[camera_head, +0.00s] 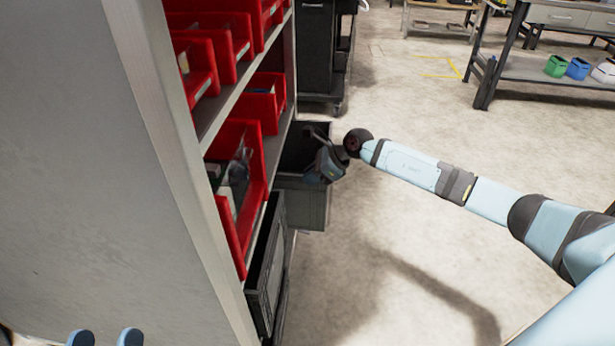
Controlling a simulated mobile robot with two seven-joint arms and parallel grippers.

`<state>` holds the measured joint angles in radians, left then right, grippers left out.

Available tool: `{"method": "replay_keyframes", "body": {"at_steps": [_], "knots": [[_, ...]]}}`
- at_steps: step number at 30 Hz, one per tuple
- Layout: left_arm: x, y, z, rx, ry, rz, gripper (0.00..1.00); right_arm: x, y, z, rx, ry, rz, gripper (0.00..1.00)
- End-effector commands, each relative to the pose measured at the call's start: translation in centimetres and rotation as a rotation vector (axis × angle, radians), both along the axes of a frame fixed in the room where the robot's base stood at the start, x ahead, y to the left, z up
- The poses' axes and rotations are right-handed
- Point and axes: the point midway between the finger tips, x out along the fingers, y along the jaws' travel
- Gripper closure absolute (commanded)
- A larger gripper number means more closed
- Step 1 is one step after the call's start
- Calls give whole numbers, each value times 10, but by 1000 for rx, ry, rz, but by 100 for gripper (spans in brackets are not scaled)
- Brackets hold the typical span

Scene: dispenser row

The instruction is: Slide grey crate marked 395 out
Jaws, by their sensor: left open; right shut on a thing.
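A grey crate (301,200) juts out from the low level of the shelf unit, at the centre of the view. No number can be read on it from here. My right gripper (318,144) reaches in from the right and is shut on this crate at its upper rim; my wrist hides part of the rim and the fingertips. My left gripper (104,339) shows only as two blue fingertips at the bottom left edge. They are apart with nothing visible between them, well away from the crate.
A second grey-black crate (267,270) sits nearer in the same low level. Red bins (236,190) fill the shelves above. The shelf's side panel (95,190) blocks the left. A dark cabinet (318,50) on castors stands behind. The floor (400,240) to the right is clear.

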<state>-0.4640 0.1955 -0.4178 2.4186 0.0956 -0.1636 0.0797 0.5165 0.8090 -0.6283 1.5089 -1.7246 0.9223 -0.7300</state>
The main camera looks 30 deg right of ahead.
Motion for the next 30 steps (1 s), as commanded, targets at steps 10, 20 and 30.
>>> {"method": "replay_keyframes", "body": {"at_steps": [10,20,30], "knots": [[0,0,1,-3,-4,-2,30,0,-3,0,0,0,-1,100],[-2,1,-2,-1,5,1,30,0,-2,0,0,-1,-1,60],[-2,2,0,12,18,4,30,-7,-11,13,-2,-1,-1,60]]}}
